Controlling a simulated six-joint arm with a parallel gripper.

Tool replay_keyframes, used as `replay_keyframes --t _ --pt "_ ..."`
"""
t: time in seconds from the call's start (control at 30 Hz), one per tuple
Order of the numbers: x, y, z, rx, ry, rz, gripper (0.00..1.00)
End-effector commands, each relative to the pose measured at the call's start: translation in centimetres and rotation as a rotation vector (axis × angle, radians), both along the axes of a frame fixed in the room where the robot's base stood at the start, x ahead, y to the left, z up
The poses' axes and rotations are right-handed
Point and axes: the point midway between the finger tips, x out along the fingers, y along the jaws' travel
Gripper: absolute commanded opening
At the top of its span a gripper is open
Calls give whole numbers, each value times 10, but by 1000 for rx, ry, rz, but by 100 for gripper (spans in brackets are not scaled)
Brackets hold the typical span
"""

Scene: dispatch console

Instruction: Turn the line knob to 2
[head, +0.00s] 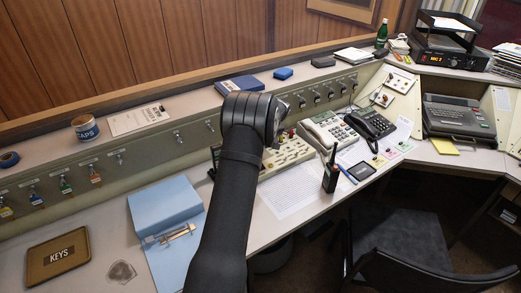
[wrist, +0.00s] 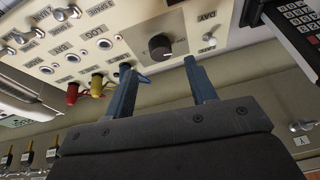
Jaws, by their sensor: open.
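A dark round knob (wrist: 160,46) sits on the cream control panel (wrist: 182,20) in the wrist view, with small marks around it that I cannot read. I cannot tell its pointer setting. My gripper (wrist: 158,66) is open, its two blue fingers apart and pointing toward the panel. The knob appears just beyond the gap between the fingertips; I see no finger closed on it. In the head view the cream panel (head: 290,152) shows beside my arm, which hides the knob and the fingers.
A red plug (wrist: 72,93) and a yellow plug (wrist: 97,86) are near the left finger. A small toggle (wrist: 209,39) is right of the knob. A dark keypad device (wrist: 298,20) stands at the upper right. A beige telephone (head: 327,130) and a radio (head: 331,172) stand beside the panel.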

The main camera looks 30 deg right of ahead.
Motion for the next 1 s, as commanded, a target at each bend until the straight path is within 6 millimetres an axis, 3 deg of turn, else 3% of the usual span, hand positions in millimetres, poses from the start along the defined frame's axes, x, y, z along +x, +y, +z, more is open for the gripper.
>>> replay_keyframes --t 0.1,0.3,0.7,0.77,0.93,1.0 --pt "9 1 -22 1 1 0 51" --pt "19 1 -44 1 1 0 51" --pt "21 1 -51 0 0 0 51" --pt "21 1 -51 0 0 0 44" --pt "21 1 -51 0 0 0 10" --pt "21 1 -50 0 0 0 7"
